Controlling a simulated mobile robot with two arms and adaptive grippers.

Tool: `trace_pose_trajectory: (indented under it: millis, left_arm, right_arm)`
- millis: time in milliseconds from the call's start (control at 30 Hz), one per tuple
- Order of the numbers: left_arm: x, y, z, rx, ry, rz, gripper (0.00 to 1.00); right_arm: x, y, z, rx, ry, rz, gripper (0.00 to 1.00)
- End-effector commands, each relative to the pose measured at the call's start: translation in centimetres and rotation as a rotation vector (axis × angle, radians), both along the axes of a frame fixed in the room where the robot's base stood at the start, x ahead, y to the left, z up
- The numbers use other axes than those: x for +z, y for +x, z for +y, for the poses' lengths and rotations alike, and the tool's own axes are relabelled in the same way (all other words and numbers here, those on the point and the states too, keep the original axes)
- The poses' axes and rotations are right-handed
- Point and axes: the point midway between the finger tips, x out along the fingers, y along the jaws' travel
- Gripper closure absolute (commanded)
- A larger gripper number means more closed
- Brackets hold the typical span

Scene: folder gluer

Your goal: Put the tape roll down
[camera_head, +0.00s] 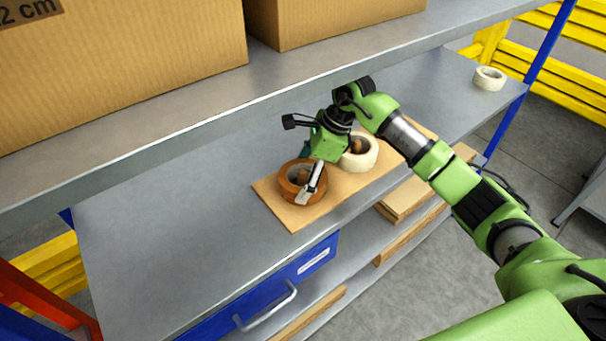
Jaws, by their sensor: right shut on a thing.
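A brown tape roll (290,181) lies flat on or just above a tan board (298,216) on the grey shelf. My right gripper (311,190) is over it from the right, with its fingers at the roll's near right side, shut on the roll. I cannot tell whether the roll's underside touches the board. A cream tape roll (369,157) sits just behind and right of it on the same board, partly hidden by my gripper and wrist. My left gripper is not in view.
Another white tape roll (489,78) stands at the shelf's far right end. Large cardboard boxes (120,70) rest on the upper shelf (190,108), whose edge runs close behind my arm. A blue drawer (265,290) hangs below. The grey shelf (160,255) is clear at left.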

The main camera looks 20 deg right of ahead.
Motion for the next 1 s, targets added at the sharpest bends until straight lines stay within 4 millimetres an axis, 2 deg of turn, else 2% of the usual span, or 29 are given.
trace_pose_trajectory:
  millis: [33,67,100,133,567,733,1000]
  left_arm:
    - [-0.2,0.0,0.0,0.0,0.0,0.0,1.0]
    - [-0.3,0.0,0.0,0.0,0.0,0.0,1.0]
    - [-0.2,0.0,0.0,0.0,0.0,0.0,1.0]
    - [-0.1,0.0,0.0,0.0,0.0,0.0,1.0]
    - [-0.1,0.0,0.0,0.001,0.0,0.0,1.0]
    - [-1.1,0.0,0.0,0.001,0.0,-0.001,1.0]
    - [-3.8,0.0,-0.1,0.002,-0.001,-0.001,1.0]
  right_arm:
    - [-0.1,0.0,0.0,0.0,0.0,-0.002,0.47]
    - [-0.2,0.0,0.0,0.0,0.0,-0.001,0.15]
    - [-0.1,0.0,0.0,0.0,0.0,-0.001,0.05]
    - [-0.1,0.0,0.0,0.0,0.0,-0.001,0.01]
    - [0.3,0.0,-0.1,-0.001,0.0,-0.002,0.01]
    - [2.6,-0.2,-1.2,-0.001,0.0,-0.007,0.01]
    - [2.3,-2.3,-7.5,-0.004,-0.004,-0.002,0.01]
